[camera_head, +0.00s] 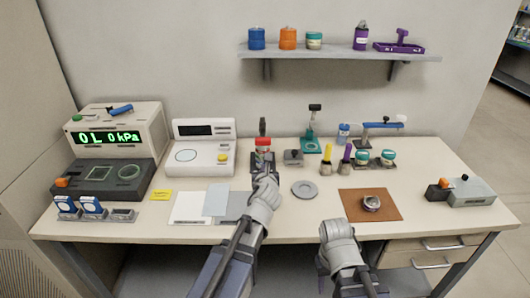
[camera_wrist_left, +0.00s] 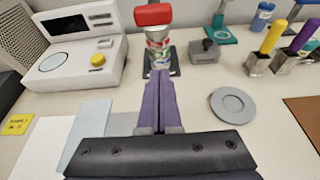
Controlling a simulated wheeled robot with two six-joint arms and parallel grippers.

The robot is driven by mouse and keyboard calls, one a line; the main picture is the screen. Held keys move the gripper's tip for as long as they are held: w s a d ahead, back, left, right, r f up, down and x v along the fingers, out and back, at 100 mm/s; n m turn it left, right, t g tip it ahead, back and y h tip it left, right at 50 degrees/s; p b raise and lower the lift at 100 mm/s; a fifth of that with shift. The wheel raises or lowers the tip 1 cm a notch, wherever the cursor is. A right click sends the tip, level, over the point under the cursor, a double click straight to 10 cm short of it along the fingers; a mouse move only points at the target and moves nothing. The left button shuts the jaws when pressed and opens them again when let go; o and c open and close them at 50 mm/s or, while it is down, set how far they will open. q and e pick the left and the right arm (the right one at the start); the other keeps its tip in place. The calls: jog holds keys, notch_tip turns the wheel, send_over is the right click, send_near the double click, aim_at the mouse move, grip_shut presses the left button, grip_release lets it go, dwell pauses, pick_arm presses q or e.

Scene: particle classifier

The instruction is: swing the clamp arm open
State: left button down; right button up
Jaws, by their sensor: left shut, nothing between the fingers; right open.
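The clamp stands at the middle of the table, behind my left gripper. In the head view it shows a red part (camera_head: 263,142) with a black upright piece (camera_head: 262,126) above and behind it. In the left wrist view the red part (camera_wrist_left: 154,14) sits over a small labelled cylinder (camera_wrist_left: 157,48) on a dark base (camera_wrist_left: 174,60). I cannot tell the clamp arm's exact position. My left gripper (camera_head: 264,172) is shut and empty, its purple fingers (camera_wrist_left: 160,90) pointing at the clamp base from the front. My right gripper (camera_head: 338,228) is open at the table's front edge.
A white device with a yellow knob (camera_head: 203,147) stands left of the clamp. A small grey block (camera_head: 293,157) and a grey disc (camera_head: 305,190) lie to its right. Yellow- and purple-handled tools (camera_head: 327,160) stand further right. Flat sheets (camera_head: 190,208) lie front left.

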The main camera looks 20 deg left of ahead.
pick_arm(q)
jog(key=shift+w, duration=0.1)
jog(key=b+x, duration=0.3)
jog(key=x, duration=0.6)
jog(key=r+p, duration=0.3)
jog(key=shift+w+a+r+p, duration=0.1)
jog(key=shift+w+r+p, duration=0.2)
jog(key=shift+p, duration=0.1)
